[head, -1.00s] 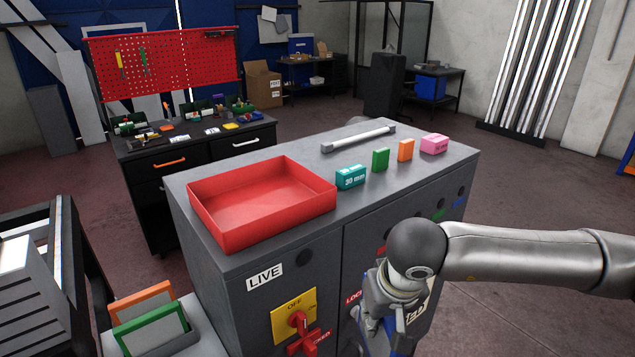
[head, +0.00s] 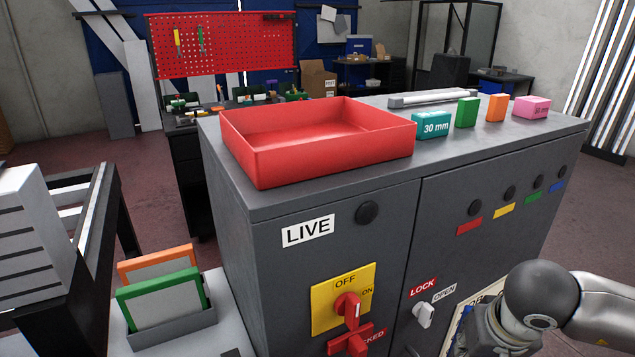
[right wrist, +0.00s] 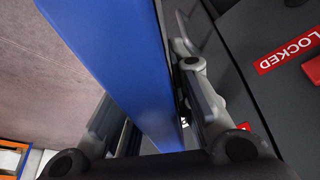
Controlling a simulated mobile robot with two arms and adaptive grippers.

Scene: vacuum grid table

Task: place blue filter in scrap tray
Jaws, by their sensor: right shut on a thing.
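The blue filter (right wrist: 112,50) is a flat blue frame seen close up in the right wrist view. My right gripper (right wrist: 155,112) is shut on it, one finger on each side. My left gripper is not in view.
The grey cabinet (head: 310,270) has a red rotary switch (head: 347,308) and a white handle (head: 424,314) on its front. A teal 30 mm block (head: 432,125) stands right of the tray. A rack (head: 172,327) holds orange and green framed filters at lower left.

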